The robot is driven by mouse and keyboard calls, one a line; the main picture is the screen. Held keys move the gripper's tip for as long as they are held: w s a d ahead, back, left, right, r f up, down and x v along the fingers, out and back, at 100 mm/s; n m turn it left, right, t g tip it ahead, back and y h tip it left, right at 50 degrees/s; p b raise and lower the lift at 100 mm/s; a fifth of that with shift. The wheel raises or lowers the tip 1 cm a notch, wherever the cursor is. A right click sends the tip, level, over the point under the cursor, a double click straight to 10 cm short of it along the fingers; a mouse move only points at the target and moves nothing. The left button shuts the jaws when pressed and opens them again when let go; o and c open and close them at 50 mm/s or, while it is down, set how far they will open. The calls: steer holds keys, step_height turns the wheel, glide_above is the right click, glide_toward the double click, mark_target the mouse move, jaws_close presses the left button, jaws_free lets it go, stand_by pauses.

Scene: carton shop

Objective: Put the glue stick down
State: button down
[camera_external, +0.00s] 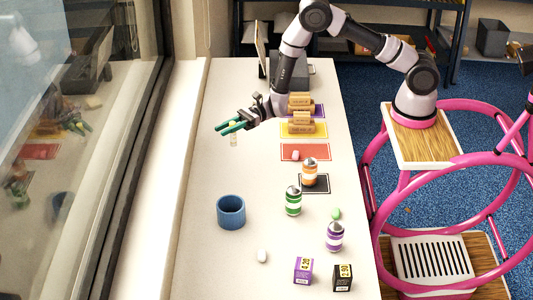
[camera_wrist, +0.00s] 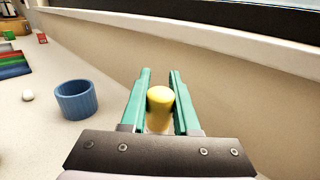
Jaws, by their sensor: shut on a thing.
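My gripper (camera_external: 231,126) is over the far left part of the white table, near the window side. Its green fingers are closed around the glue stick (camera_external: 234,141), a small pale yellowish cylinder that hangs upright below the fingertips. In the wrist view, the glue stick's rounded yellow top (camera_wrist: 159,95) shows between the two fingers (camera_wrist: 160,90), and its lower part is mostly hidden. I cannot tell whether its bottom touches the table.
A blue cup (camera_external: 231,213) stands nearer the camera, apart from my gripper. Coloured mats, including a red mat (camera_external: 318,152), line the right side. Bottles, such as the green one (camera_external: 293,201), and two small boxes (camera_external: 303,270) stand at front right. The table around my gripper is clear.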

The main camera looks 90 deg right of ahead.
steer(key=d+y, duration=0.1)
steer(key=d, duration=2.1)
steer(key=shift+n+g, duration=0.4)
steer(key=shift+s+d+f, duration=0.1)
steer(key=shift+d+f, duration=0.05)
steer(key=shift+f, duration=2.25)
steer(key=shift+s+d+f, duration=0.1)
steer(key=shift+f, duration=2.3)
steer(key=shift+f, duration=0.2)
steer(key=c, duration=0.7)
jaws_free()
steer(key=shift+o, duration=0.2)
steer(key=shift+r, duration=0.1)
